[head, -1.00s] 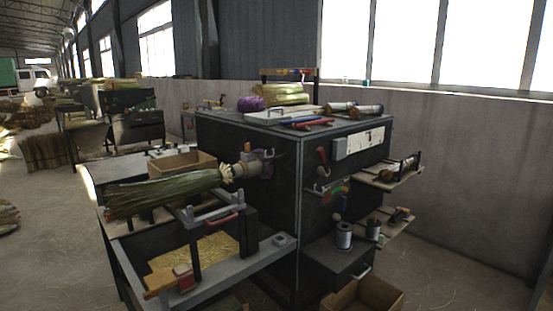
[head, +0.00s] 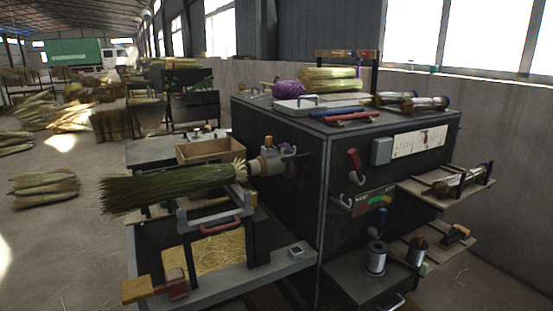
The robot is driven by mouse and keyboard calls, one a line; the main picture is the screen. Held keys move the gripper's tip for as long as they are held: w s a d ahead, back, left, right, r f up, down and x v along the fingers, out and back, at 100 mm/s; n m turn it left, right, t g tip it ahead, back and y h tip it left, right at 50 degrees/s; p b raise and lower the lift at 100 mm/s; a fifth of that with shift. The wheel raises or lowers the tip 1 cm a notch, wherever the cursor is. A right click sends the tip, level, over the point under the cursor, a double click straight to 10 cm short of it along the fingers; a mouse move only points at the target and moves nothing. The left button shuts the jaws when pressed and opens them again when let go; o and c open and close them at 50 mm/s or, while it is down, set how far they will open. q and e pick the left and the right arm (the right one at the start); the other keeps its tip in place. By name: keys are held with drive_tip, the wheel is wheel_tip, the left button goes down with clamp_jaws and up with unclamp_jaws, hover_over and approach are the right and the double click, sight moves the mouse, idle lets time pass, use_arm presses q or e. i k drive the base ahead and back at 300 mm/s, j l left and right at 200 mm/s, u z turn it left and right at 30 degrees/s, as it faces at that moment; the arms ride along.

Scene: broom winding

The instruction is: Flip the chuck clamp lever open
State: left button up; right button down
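The chuck (head: 268,164) sticks out from the left face of the dark machine cabinet (head: 275,120). It surrounds the stem end of a green broom bundle (head: 165,190), which lies level and points left. A small upright part with a tan tip (head: 268,143) stands on top of the chuck and looks like the clamp lever. It is too small to tell its exact position. Neither of my grippers shows in the head view.
A U-shaped frame with a red handle (head: 222,227) sits below the bundle. A wooden box (head: 210,151) stands behind it. A wooden-handled tool (head: 155,287) lies on the front ledge. Side shelves (head: 445,194) jut out right.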

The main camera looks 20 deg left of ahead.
sight(357, 177)
drive_tip(key=i+l+u, duration=0.15)
drive_tip(key=i+u, duration=0.15)
drive_tip(key=u, duration=0.15)
drive_tip(key=i+l+u, duration=0.25)
drive_tip(key=u, duration=0.2)
drive_tip(key=i+l+u, duration=0.2)
drive_tip(key=l+u, duration=0.25)
